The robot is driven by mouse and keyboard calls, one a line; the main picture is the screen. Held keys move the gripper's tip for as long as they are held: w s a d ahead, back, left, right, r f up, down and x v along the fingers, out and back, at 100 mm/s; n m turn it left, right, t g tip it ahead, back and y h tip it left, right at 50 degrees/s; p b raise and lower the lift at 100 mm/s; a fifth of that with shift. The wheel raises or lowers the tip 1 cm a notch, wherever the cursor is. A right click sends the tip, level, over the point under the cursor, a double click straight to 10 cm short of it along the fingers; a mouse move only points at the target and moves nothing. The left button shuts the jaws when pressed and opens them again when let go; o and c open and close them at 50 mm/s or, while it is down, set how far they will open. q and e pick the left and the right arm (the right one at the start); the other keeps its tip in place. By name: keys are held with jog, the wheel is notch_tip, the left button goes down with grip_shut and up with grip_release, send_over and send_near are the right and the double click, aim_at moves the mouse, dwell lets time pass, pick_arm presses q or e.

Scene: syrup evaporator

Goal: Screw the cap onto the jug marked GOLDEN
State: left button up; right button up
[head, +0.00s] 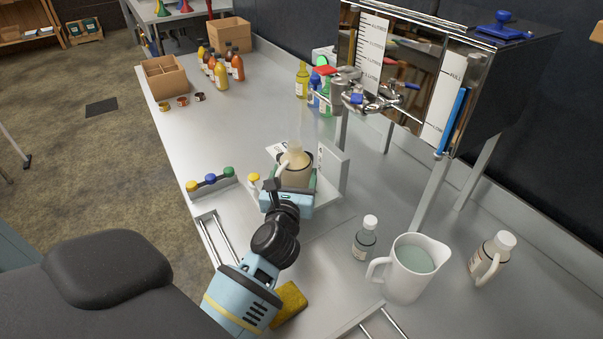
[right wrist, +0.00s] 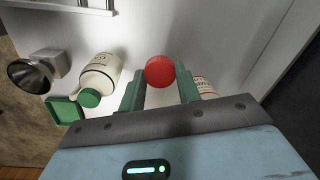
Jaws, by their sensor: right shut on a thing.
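In the head view a cream jug (head: 296,172) with a bare-looking neck stands on the bench beside a grey upright plate; no marking on it is readable. My left gripper (head: 288,186) is low at its near side with its fingers about the jug; whether they touch it I cannot tell. In the right wrist view my right gripper (right wrist: 160,88) is shut on a round red cap (right wrist: 160,72) between its green fingertips. A labelled container (right wrist: 204,86) shows partly behind one finger; its wording is unreadable. The right gripper is not visible in the head view.
A strip with yellow, blue and green caps (head: 210,179) lies left of the jug. A white pitcher (head: 408,270), a small bottle (head: 365,240) and a white-capped jug (head: 491,257) stand at right. The steel evaporator (head: 500,90) overhangs the bench. A green-capped jug (right wrist: 98,77) shows in the wrist view.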

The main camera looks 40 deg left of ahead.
aim_at(293, 167)
pick_arm(q)
jog(key=c, duration=0.7)
jog(key=shift+r, duration=0.15)
